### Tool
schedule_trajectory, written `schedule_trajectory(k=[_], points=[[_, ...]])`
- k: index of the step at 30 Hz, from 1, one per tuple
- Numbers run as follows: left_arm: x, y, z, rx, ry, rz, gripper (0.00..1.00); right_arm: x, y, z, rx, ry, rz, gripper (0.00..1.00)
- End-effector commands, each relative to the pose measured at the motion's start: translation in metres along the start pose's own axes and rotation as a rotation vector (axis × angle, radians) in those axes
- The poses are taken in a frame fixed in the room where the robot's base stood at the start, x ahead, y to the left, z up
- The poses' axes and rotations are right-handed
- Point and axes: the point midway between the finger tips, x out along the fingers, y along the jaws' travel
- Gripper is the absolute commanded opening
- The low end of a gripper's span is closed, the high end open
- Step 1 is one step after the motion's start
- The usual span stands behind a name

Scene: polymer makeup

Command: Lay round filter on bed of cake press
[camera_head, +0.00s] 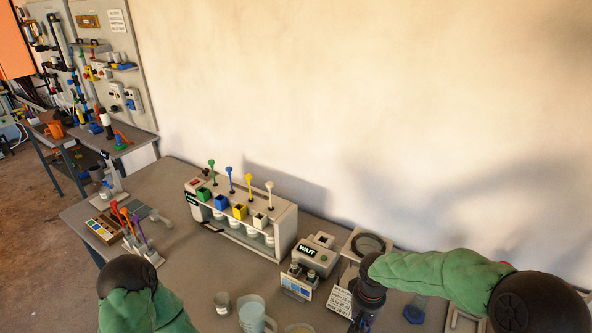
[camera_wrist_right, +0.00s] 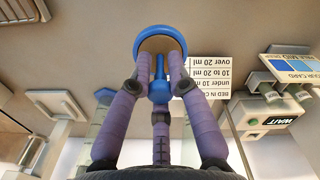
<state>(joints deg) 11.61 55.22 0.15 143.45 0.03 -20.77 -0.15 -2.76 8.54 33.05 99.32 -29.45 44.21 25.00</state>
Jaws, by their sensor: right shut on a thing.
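My right gripper (camera_head: 366,302) reaches down at the front right. In the right wrist view its purple fingers (camera_wrist_right: 160,80) are shut on a blue handle (camera_wrist_right: 159,88). A blue ring (camera_wrist_right: 160,31) with a tan middle shows just beyond the fingertips; it looks like the round filter, and whether its tan middle is a sheet or the table showing through I cannot tell. A pale square frame with a dark round ring (camera_head: 369,241) stands behind the gripper; I cannot tell whether it is the cake press. My left gripper is out of view.
A white card (camera_head: 339,300) with volume lines stands beside the gripper. A grey WAIT box (camera_head: 315,256) and a dispenser rack (camera_head: 240,222) stand left of it. Cups (camera_head: 252,314) are at the front. A blue-based piece (camera_head: 414,311) is to the right.

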Motion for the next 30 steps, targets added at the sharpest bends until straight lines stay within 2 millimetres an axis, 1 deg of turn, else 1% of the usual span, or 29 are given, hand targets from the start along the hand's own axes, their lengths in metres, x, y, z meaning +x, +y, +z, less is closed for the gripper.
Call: schedule_trajectory(k=[1,3,5,7,10,14,18,20,28,29,30], points=[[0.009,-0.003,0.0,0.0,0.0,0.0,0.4,0.012,0.0,0.0,0.001,0.0,0.0,0.0],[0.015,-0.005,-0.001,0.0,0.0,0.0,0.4,0.024,0.0,-0.001,0.001,0.001,0.0,0.0],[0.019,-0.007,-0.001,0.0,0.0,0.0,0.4,0.032,0.0,-0.001,0.001,0.002,0.0,0.0],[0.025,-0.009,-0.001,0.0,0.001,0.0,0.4,0.044,0.0,-0.001,0.0,0.001,0.0,0.0],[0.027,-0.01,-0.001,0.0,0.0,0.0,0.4,0.05,0.0,-0.001,0.0,0.002,-0.001,0.0],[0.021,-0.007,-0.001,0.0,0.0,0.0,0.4,0.041,0.0,-0.001,0.001,0.004,-0.001,0.0],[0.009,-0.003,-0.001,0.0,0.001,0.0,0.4,0.019,0.0,-0.002,0.001,0.006,-0.001,0.0],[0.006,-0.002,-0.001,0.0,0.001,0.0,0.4,0.012,0.0,-0.002,0.001,0.006,-0.001,0.0],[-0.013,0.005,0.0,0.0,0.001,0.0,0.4,-0.024,0.0,-0.001,0.0,0.005,-0.001,0.0],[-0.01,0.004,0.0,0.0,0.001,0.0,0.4,-0.019,0.0,0.0,0.0,0.002,0.0,0.0],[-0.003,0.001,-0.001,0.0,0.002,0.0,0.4,-0.008,0.0,0.0,0.0,0.001,0.0,0.0]])
